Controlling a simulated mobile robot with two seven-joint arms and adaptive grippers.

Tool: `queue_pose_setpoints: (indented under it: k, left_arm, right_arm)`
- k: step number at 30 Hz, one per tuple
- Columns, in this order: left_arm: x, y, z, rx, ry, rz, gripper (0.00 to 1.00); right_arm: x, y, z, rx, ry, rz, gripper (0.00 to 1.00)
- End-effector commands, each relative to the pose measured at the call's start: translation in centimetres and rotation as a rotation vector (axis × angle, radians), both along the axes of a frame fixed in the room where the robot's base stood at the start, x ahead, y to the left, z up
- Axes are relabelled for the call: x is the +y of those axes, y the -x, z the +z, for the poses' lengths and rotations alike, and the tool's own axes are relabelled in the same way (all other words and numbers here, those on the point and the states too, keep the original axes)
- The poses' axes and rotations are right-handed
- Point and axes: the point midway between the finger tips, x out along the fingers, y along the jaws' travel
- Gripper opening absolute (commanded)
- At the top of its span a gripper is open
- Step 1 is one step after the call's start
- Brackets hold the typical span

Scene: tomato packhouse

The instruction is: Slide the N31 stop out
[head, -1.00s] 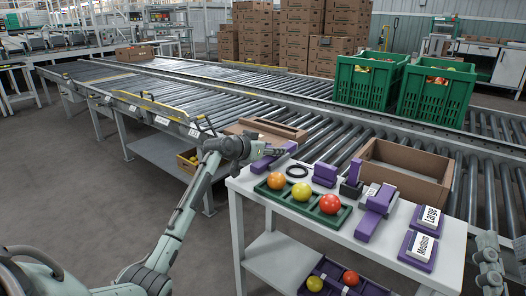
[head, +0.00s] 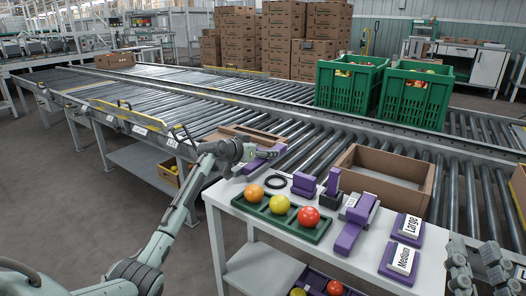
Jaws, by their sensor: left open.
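The near roller conveyor (head: 150,107) has yellow-edged stop pieces (head: 112,106) and small white label cards (head: 139,129) along its near side. The cards are too small to read, so I cannot tell which stop is N31. My left gripper (head: 276,154) is open at the far left corner of the white table, beside a purple piece that it partly hides. It is well to the right of the labelled stops. Parts of my right arm (head: 460,268) show at the lower right; I cannot make out its jaws.
The white table (head: 345,262) holds a green tray (head: 288,228) with three tomatoes, purple blocks (head: 303,185), a black ring (head: 276,182) and Large (head: 409,228) and Medium (head: 400,260) signs. An open carton (head: 385,182) and green crates (head: 349,82) stand behind. Grey floor (head: 70,190) is free at left.

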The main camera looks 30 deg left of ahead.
Motion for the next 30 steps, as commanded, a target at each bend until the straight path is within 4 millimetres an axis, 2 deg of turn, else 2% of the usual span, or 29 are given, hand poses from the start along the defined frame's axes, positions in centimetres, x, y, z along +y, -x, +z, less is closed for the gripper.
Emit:
queue_pose_setpoints:
  k: [5, 8, 21, 25, 30]
  left_arm:
    - [0.0, 0.3, 0.1, 0.000, -0.001, 0.000, 0.64]
    - [0.2, 1.2, 0.4, 0.000, -0.002, 0.000, 0.64]
    - [0.7, 9.2, 3.7, 0.002, -0.004, -0.001, 0.64]
    - [0.8, 10.5, 4.3, 0.000, -0.002, 0.000, 0.64]
    - [0.8, 11.1, 4.6, 0.000, 0.000, -0.001, 0.64]
  right_arm:
    - [-0.1, -0.1, 0.0, -0.002, 0.001, -0.002, 0.27]
    - [-0.1, 0.0, 0.0, -0.002, 0.001, -0.002, 0.27]
    - [0.0, 0.0, 0.0, -0.001, 0.000, -0.001, 0.27]
    - [0.0, 0.0, 0.0, -0.001, 0.000, -0.001, 0.27]
    - [0.0, 0.0, 0.0, -0.001, 0.000, -0.001, 0.27]
